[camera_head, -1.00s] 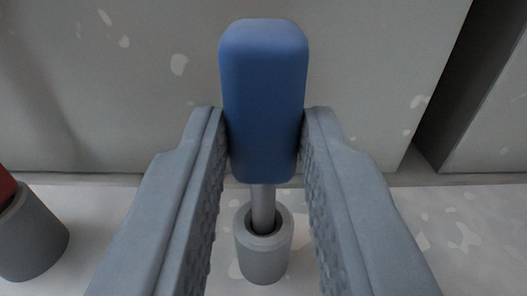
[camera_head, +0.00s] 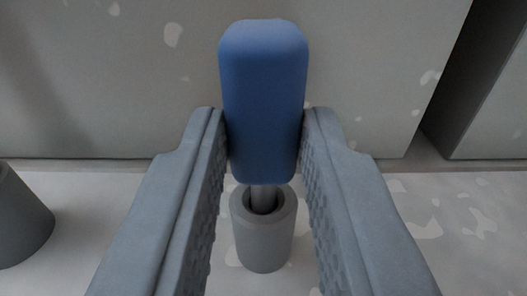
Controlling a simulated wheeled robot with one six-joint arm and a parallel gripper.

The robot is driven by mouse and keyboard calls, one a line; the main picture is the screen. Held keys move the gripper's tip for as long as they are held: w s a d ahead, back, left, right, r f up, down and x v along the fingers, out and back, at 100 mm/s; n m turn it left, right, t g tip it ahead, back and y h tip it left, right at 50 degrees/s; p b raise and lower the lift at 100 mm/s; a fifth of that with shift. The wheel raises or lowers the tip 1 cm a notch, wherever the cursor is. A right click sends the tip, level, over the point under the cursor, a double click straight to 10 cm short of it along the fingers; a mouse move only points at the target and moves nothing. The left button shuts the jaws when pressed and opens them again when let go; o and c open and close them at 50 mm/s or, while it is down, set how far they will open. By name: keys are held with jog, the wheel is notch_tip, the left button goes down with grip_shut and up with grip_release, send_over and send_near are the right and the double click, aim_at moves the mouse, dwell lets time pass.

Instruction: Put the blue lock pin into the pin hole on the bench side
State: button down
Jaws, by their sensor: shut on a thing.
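The blue lock pin has a rounded blue handle (camera_head: 263,100) and a thin grey shaft (camera_head: 264,197) below it. My gripper (camera_head: 264,140) is shut on the handle, one finger on each side. The shaft reaches down into the mouth of a short grey cylindrical socket (camera_head: 263,240) directly below. A short length of shaft shows between the handle and the socket rim. The shaft's lower end is hidden inside the socket. The handle looks about upright.
A second grey cylinder (camera_head: 20,222) stands at the left edge, partly cut off. A large grey panel wall (camera_head: 130,90) rises behind the pin, with a dark gap (camera_head: 455,130) at the right. The pale speckled surface (camera_head: 450,225) at the lower right is clear.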

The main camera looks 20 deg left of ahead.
jog(key=shift+f, duration=0.9)
jog(key=c, duration=1.1)
grip_release()
jog(key=shift+c, duration=0.2)
jog(key=shift+s, duration=0.1)
jog(key=v, duration=1.7)
jog(key=shift+s+d+r, duration=0.1)
jog(key=shift+r, duration=0.05)
jog(key=s+d+r+m+h, duration=0.2)
jog(key=s+d+r+h, duration=0.1)
jog(key=s+d+r, duration=1.05)
jog(key=s+d+r+h, duration=0.1)
jog(key=s+d+r, duration=0.1)
jog(key=s+r, duration=0.2)
jog(key=s+d+r+m+h, duration=0.1)
jog(key=s+d+r, duration=0.2)
jog(key=s, duration=0.8)
notch_tip(320, 180, up, 2)
jog(key=shift+s+d+r, duration=0.1)
jog(key=shift+s+d, duration=0.15)
jog(key=shift+s, duration=0.05)
